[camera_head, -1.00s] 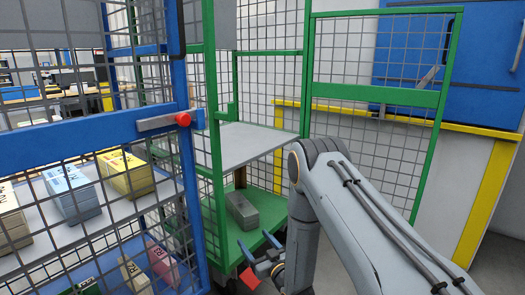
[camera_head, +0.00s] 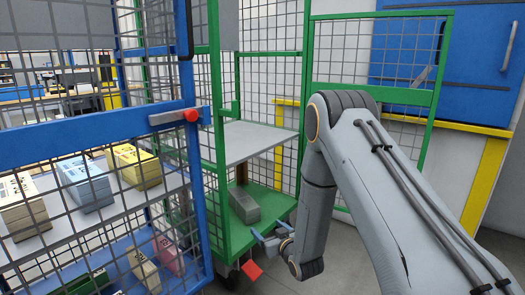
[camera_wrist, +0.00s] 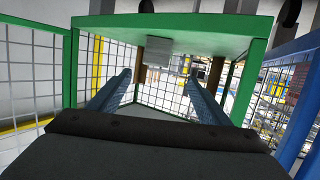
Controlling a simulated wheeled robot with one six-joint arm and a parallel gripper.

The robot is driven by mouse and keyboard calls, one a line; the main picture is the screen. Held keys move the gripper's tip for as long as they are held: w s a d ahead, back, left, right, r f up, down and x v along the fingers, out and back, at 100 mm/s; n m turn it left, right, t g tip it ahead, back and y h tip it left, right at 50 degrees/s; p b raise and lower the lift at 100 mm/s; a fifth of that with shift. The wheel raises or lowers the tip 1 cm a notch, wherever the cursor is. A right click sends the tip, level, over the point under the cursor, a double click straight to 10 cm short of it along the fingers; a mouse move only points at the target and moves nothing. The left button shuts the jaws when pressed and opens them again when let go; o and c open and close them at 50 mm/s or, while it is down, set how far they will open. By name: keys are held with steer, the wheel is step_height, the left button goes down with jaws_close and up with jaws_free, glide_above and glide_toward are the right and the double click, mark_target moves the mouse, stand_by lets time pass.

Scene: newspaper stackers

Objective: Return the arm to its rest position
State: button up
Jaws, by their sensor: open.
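My arm (camera_head: 375,185) reaches in from the right of the head view, with its elbow raised and forearm pointing down. My gripper (camera_head: 259,252) is at the low end, in front of the green cage cart (camera_head: 215,130). In the wrist view, which looks upside down, the two blue fingers of my gripper (camera_wrist: 153,92) are apart with nothing held between them. A grey block (camera_head: 244,206) lies on the cart's green floor; it also shows in the wrist view (camera_wrist: 158,47), beyond the fingers. The gripper is apart from the block.
A blue mesh cage (camera_head: 60,145) stands close on the left, holding several bundles, one yellow (camera_head: 135,167) and one blue (camera_head: 82,183). The green cart has a grey shelf (camera_head: 250,142). A blue cabinet (camera_head: 450,60) with yellow edging stands behind. Some floor is clear at lower right.

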steer(key=s+d+r+m+g+h, duration=0.2)
steer(key=s+d+r+g+h, duration=0.3)
steer(key=s+d+r, duration=0.5)
steer(key=s+d+r+m+g+h, duration=0.1)
steer(key=s+d+r+m+g, duration=0.2)
steer(key=s, duration=0.8)
steer(key=s+d+r+g, duration=0.25)
steer(key=s+d, duration=0.25)
steer(key=s, duration=0.7)
steer(key=s+a+r+n+g+y+p, duration=0.1)
steer(key=s+a+r+n+g, duration=0.15)
steer(key=s+a+r, duration=0.5)
steer(key=s+a+r+n+g+y+p, duration=0.15)
steer(key=s+a+n, duration=0.25)
steer(key=s+a, duration=0.75)
steer(key=d+r+m+h+p, duration=0.1)
steer(key=d+r+m+p, duration=0.1)
steer(key=d+r+p, duration=0.4)
steer(key=w+d+r+m+p, duration=0.1)
steer(key=d+r+p, duration=0.5)
steer(key=r+p, duration=0.7)
steer(key=w+d+r+m+h+p, duration=0.1)
steer(key=d+r+m+p, duration=0.2)
steer(key=p, duration=1.5)
steer(key=d+r, duration=0.3)
steer(key=r, duration=0.4)
steer(key=shift+w+d+r+m+t+h, duration=0.15)
steer(key=shift+w+r+m+t+h, duration=0.05)
steer(key=shift+r+m+t+h, duration=0.15)
